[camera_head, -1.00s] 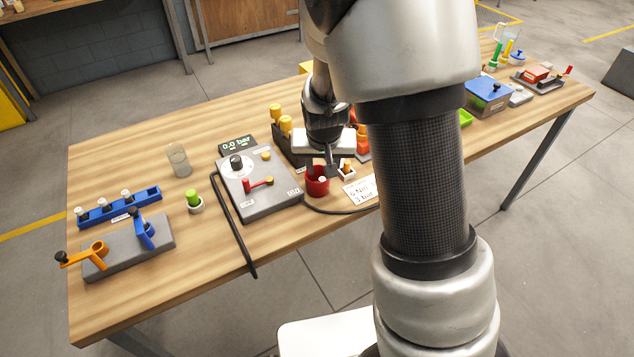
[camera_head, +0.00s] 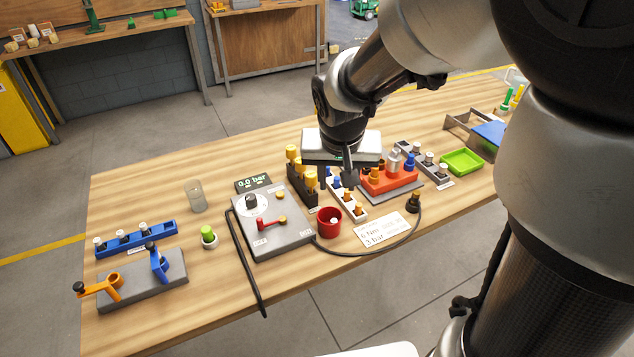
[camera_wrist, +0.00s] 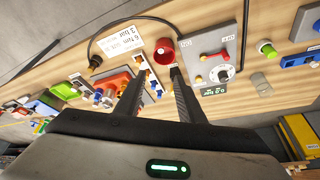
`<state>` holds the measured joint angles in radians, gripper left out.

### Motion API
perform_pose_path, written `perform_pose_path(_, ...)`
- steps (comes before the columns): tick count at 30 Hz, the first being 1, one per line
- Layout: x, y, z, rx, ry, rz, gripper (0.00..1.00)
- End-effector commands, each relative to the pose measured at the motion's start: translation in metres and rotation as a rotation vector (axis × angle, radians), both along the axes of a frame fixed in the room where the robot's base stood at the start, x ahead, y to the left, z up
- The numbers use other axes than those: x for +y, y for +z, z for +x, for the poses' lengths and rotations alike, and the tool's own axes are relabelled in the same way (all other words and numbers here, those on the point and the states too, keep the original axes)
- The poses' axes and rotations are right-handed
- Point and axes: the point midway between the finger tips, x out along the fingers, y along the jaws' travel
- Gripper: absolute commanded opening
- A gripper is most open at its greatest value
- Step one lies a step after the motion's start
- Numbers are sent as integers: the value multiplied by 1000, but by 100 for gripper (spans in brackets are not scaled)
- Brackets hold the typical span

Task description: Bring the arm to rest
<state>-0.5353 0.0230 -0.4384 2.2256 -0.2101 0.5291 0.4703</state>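My gripper (camera_head: 347,175) hangs above the workbench (camera_head: 130,200), over the area between the red cup (camera_head: 327,222) and the red block with fittings (camera_head: 388,180). In the wrist view my gripper (camera_wrist: 155,78) shows two dark fingers apart with nothing between them. It is open and empty. The red cup also shows in the wrist view (camera_wrist: 165,50), beyond the fingertips. My arm reaches in from the right and covers part of the bench's right side.
A grey panel box (camera_head: 272,222) with a gauge and red lever stands left of the red cup. Yellow-topped pieces (camera_head: 311,180) rise close to my gripper. A black hose (camera_head: 400,238) curves along the front. The bench's front left has crank handles (camera_head: 140,285).

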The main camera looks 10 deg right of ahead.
Motion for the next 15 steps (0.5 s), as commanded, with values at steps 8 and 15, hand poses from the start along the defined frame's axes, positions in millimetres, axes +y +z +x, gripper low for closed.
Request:
perform_pose_path(8, 1, 10, -4, -1, 1, -1, 36)
perform_pose_path(15, -2, 25, -14, -5, 7, 17, 36)
